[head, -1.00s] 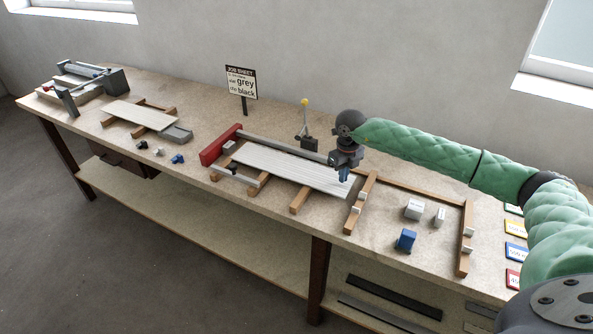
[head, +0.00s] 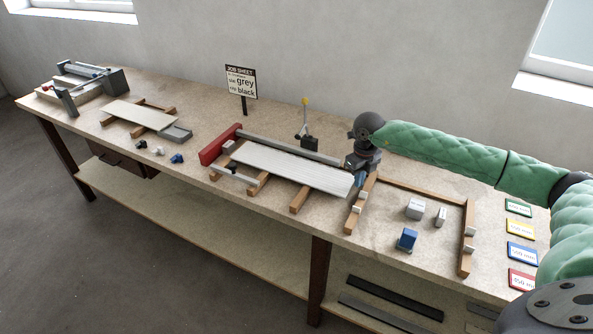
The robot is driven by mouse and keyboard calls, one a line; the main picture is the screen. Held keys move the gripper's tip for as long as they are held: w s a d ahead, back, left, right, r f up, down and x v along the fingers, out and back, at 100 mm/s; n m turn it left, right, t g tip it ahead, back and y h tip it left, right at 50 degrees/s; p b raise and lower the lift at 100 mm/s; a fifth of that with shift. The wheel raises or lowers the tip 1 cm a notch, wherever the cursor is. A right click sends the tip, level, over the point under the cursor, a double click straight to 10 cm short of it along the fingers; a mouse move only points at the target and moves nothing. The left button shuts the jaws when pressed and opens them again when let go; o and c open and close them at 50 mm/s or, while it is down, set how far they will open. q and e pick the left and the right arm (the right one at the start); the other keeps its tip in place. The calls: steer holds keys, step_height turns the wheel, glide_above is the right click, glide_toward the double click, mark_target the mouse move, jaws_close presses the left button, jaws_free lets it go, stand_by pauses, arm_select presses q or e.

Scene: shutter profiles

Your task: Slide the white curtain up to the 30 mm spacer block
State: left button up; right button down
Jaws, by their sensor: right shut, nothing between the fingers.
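The white curtain (head: 290,166) is a ribbed slatted panel lying flat on wooden battens in the middle of the bench. A red stop bar (head: 220,145) stands at its left end. My right gripper (head: 358,181) is shut and empty, pointing down at the curtain's right end; I cannot tell whether it touches the edge. I cannot tell which piece is the 30 mm spacer block. My left gripper is out of view.
A grey rail (head: 288,147) runs behind the curtain. A job sheet (head: 241,82) stands behind. Coloured label cards (head: 521,253) lie at the right.

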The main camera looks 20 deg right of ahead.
mark_target(347, 185)
steer(key=shift+f+b, duration=0.8)
steer(key=shift+f, duration=0.05)
stand_by(0.6)
steer(key=shift+w+a+b, duration=0.9)
steer(key=shift+w+a, duration=0.75)
steer(key=shift+w, duration=0.25)
stand_by(2.1)
steer(key=shift+s+d, duration=0.1)
stand_by(0.5)
steer(key=shift+s+d, duration=0.4)
steer(key=shift+s, duration=0.05)
steer(key=shift+r+p, duration=0.5)
steer(key=shift+r, duration=2.75)
